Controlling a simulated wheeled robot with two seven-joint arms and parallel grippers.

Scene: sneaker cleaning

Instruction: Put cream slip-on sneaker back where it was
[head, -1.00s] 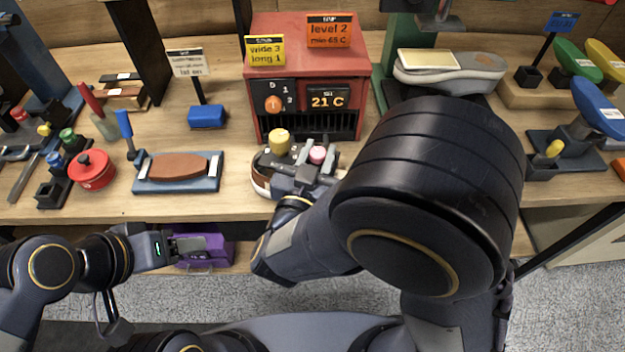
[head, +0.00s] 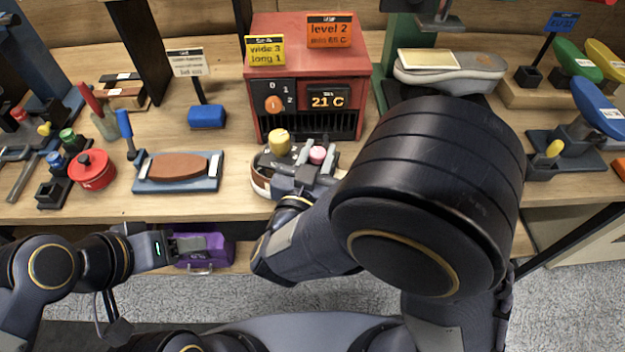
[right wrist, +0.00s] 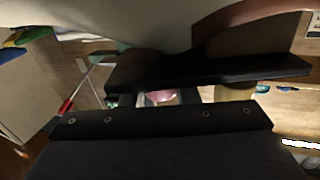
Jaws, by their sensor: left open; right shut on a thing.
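The cream slip-on sneaker (head: 262,183) is at the bench's front edge, before the red heater box, largely hidden by my right gripper and arm. Its pale side and brown band show at the left. My right gripper (head: 303,172) is shut on it. In the right wrist view the pale and brown surface (right wrist: 120,20) fills the top, close against the dark finger. A yellow knob and a pink knob show just behind the gripper. My left gripper (head: 203,245) is open, low in front of the bench, by a purple box (head: 208,250).
The red heater box (head: 308,80) reads 21 C and stands behind the sneaker. A blue tray with a brown block (head: 178,168) and a red pot (head: 92,169) lie to the left. Bare bench lies left of the sneaker.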

